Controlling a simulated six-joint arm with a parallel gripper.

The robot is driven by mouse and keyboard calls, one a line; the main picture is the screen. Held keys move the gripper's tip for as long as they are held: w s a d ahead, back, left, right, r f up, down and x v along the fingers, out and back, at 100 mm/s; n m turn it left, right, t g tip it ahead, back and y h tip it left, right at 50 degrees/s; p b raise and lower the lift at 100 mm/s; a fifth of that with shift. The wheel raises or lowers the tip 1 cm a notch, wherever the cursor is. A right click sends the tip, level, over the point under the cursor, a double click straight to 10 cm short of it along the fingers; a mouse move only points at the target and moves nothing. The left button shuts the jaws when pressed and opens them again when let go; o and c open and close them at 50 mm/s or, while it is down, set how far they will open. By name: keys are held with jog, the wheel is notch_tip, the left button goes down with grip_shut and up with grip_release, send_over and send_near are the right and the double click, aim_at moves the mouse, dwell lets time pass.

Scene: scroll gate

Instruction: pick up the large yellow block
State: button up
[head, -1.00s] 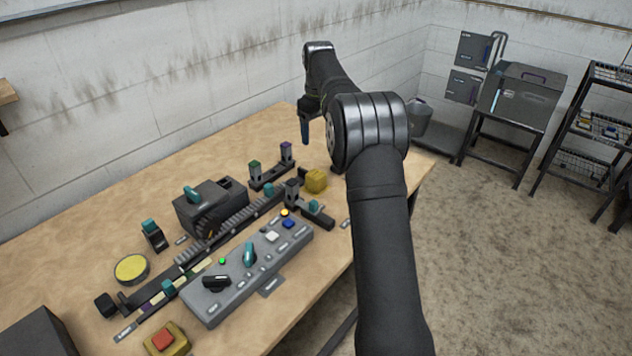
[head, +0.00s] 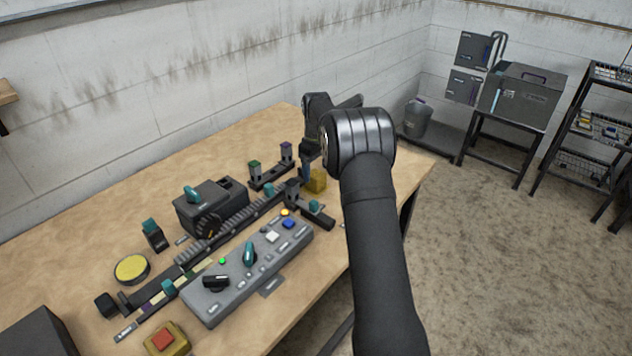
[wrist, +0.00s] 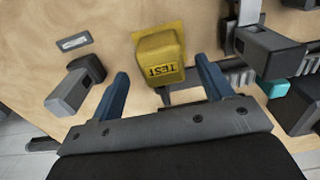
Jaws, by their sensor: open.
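The large yellow block (head: 317,182) stands on the wooden table near its right end. In the wrist view the yellow block (wrist: 160,58) carries the word TEST and rests on a flat yellow base. My gripper (wrist: 160,82) is open, with its two blue fingers apart and the block lying between and just beyond their tips. I see no contact between the fingers and the block. In the head view my gripper (head: 305,172) is low beside the block's left side, and my arm partly hides the area behind it.
A grey control panel (head: 245,275) and a toothed rack (head: 225,228) lie in front. In the wrist view a dark bracket (wrist: 75,85) is close to the left finger. The table's back is clear.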

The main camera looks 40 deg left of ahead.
aim_at(316, 173)
notch_tip(316, 173, down, 5)
jog(key=shift+s+f, duration=0.1)
jog(key=c, duration=1.2)
jog(key=shift+r, duration=0.2)
